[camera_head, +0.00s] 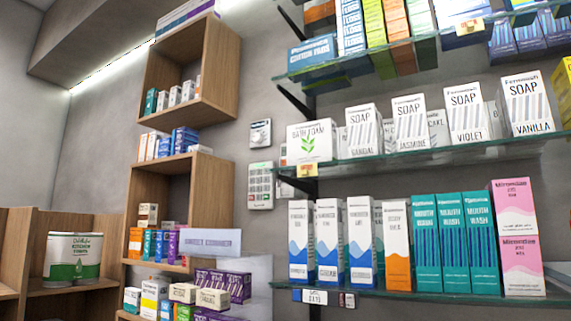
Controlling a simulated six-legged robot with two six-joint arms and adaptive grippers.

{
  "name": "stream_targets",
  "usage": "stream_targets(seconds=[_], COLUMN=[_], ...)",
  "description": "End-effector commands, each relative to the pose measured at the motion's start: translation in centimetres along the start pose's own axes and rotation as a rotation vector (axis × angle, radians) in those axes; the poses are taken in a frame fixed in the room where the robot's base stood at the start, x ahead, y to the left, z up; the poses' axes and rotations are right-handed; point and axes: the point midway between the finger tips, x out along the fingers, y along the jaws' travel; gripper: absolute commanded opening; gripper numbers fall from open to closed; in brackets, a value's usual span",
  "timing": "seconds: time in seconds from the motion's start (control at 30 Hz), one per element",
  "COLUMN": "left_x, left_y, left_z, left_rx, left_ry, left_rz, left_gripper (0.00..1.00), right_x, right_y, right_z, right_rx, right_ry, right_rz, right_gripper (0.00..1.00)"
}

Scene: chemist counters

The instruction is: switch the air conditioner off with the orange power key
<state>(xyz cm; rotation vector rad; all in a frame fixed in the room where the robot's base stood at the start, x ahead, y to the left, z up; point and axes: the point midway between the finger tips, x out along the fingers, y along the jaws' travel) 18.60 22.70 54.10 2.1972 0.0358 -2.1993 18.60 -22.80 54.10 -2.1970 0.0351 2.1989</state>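A light grey wall panel (260,186) with a greenish strip at its top and rows of small keys hangs on the grey wall, between the wooden shelves and the glass shelves. A smaller white control box (260,133) with a dark display or dial is mounted just above it. Both are small in the picture. I cannot make out an orange key on either, nor tell which one belongs to the air conditioner. No air conditioner unit can be recognised. Neither of my grippers is in view.
Glass shelves (440,157) full of soap, mouthwash and other boxes jut out at the right. Wooden box shelves (219,75) with small packs project at the left of the panel. A purple-lettered sign (209,241) stands below it. White-green tubs (73,258) sit at the lower left.

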Motion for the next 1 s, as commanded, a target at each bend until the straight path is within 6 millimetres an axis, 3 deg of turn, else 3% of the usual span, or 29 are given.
stream_targets(seconds=[0.3, 1.0], left_x=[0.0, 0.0], left_y=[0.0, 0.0], left_z=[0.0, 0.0], left_rx=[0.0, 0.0], left_ry=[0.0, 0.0], left_rz=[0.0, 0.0], left_gripper=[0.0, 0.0], right_x=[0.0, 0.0], right_y=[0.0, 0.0], right_z=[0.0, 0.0], right_rx=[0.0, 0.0], right_ry=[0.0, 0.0], right_rz=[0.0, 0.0], right_gripper=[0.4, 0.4])
